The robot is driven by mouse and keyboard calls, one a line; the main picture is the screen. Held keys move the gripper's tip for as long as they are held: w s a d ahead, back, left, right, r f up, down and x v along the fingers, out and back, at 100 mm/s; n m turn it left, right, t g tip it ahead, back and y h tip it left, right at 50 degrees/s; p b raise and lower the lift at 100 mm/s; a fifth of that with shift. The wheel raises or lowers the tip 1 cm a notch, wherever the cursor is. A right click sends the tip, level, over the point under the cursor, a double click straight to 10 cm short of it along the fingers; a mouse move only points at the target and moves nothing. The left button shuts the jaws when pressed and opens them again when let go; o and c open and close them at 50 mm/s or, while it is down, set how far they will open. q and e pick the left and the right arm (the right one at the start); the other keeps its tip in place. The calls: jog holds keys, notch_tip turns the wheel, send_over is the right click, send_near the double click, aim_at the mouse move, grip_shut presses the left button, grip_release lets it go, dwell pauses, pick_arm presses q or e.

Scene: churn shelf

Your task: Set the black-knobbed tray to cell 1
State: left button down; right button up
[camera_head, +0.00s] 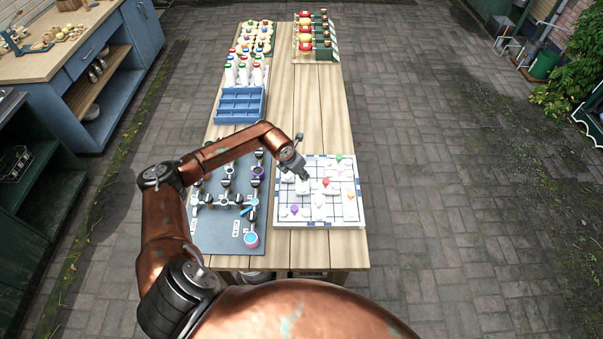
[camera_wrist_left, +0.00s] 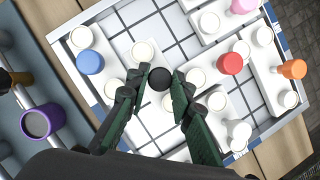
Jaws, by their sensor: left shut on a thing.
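A shallow white board (camera_head: 345,226) with a blue grid lies on the right front of the wooden table. White low trays with knobs stand on it. The black knob (camera_wrist_left: 160,78) of one tray sits between the dark fingertips of my left gripper (camera_wrist_left: 160,90) in the wrist view. The gripper is shut on this knob, and its fingers and palm hide much of the tray beneath. In the head view my left gripper (camera_head: 304,176) is over the board's left part, and the black knob is hidden there. No cell numbers are readable. My right gripper is not in view.
On the board, a blue knob (camera_wrist_left: 90,62), a red knob (camera_wrist_left: 230,63) and an orange knob (camera_wrist_left: 293,69) stand close around. A dark grey panel (camera_head: 225,243) with upright fittings lies left of the board. A blue crate (camera_head: 240,105) and bottles stand farther back.

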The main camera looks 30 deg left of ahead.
pick_arm(q)
jog(key=w+a+b, duration=0.1)
jog(key=w+b, duration=0.2)
jog(key=w+a+b, duration=0.1)
jog(key=shift+w+a+f, duration=0.3)
jog(key=shift+a, duration=0.05)
jog(key=shift+w+a+r+b, duration=0.2)
jog(key=shift+w+a+b, duration=0.15)
jog(key=shift+b, duration=0.1)
jog(key=shift+r, duration=0.2)
jog(key=c, duration=1.7)
grip_release()
jog(key=shift+w+f, duration=0.1)
jog(key=shift+w, duration=0.1)
jog(key=shift+s, duration=0.1)
jog(key=v, duration=1.2)
jog(key=shift+s, duration=0.1)
